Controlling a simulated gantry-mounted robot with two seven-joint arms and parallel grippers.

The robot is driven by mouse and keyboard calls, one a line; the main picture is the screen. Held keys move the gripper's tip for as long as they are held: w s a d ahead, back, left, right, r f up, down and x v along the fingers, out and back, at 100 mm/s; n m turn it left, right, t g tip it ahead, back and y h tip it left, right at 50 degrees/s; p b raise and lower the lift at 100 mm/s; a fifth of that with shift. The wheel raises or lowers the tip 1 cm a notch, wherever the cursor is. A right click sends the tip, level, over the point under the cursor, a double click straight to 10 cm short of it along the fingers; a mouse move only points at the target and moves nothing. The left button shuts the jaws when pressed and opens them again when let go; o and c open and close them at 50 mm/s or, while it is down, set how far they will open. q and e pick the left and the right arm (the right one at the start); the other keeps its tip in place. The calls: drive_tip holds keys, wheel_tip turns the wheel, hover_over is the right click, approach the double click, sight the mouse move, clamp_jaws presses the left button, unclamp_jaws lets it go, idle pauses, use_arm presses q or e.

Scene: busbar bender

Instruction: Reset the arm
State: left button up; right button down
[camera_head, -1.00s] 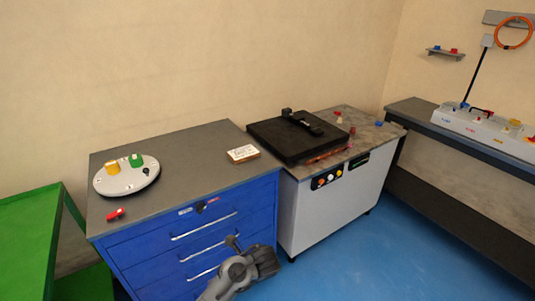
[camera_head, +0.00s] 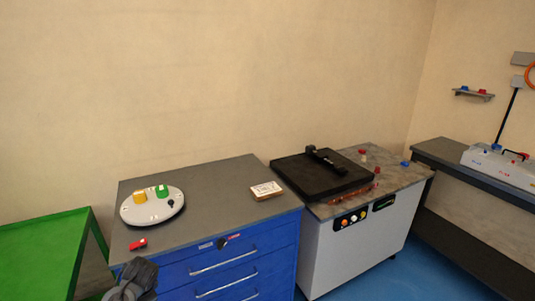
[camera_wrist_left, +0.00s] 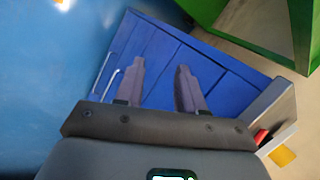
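My left arm's dark grey end (camera_head: 135,280) shows at the bottom left of the head view, in front of the blue drawer cabinet's (camera_head: 225,275) left front corner. Its fingertips cannot be made out there. In the left wrist view my left gripper (camera_wrist_left: 160,75) has its two fingers apart, with nothing between them. Behind the fingers are the cabinet's blue drawer fronts (camera_wrist_left: 155,50). My right gripper is in neither view.
On the cabinet lie a round white plate (camera_head: 132,215) with yellow and green pieces, a red piece (camera_head: 138,244) and a small box (camera_head: 266,190). A bender machine (camera_head: 350,255) with a black top plate (camera_head: 300,178) stands right; a green table (camera_head: 35,260) stands left.

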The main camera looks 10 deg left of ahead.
use_arm(q)
drive_tip(key=s+d+f+n+t+h, duration=0.2)
drive_tip(key=s+d+f+n, duration=0.45)
drive_tip(key=s+d, duration=0.7)
drive_tip(key=s+d+r+m+h, duration=0.1)
drive_tip(key=s+d, duration=0.3)
drive_tip(key=s, duration=0.6)
drive_tip(key=s+d+r+m+h, duration=0.1)
drive_tip(key=s+d+h, duration=0.15)
drive_tip(key=s, duration=0.75)
wheel_tip(320, 180, up, 38)
drive_tip(key=p, duration=3.8)
drive_tip(key=shift+w+d+y, duration=0.3)
drive_tip(key=shift+d+y, duration=0.1)
drive_tip(key=shift+y, duration=0.05)
